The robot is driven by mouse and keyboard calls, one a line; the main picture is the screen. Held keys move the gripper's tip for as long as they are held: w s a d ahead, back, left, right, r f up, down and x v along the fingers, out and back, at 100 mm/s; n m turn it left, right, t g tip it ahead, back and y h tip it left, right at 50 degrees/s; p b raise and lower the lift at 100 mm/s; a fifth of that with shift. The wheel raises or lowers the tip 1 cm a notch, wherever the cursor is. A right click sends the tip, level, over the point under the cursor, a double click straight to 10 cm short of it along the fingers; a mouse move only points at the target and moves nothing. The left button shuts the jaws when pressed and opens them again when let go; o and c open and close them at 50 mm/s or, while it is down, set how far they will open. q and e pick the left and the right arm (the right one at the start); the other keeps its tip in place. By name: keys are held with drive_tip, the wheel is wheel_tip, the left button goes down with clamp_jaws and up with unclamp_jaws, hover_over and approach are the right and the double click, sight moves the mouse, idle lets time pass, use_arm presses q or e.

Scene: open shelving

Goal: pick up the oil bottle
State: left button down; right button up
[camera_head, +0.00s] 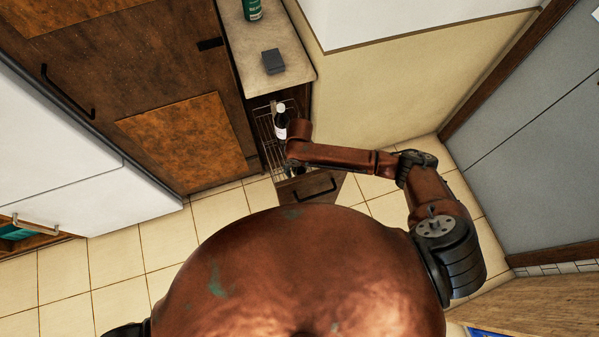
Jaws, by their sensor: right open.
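The oil bottle (280,127), dark with a pale label and a light cap, stands in the wire rack of an open pull-out drawer (315,188) below the counter. My right arm reaches in from the right over the drawer's front part. My right gripper (291,170) is open, pointing down into the drawer, just on the near side of the bottle. The wrist hides much of it, and I cannot tell whether it touches the bottle. My left gripper is out of view.
A green bottle (252,9) and a dark grey block (273,61) stand on the narrow counter (285,85) above the drawer. Brown cabinets (165,90) are on the left and a beige wall (400,85) on the right. The tiled floor (165,240) at left is clear.

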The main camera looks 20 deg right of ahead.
clamp_jaws()
idle(0.8)
drive_tip(key=shift+r, duration=0.1)
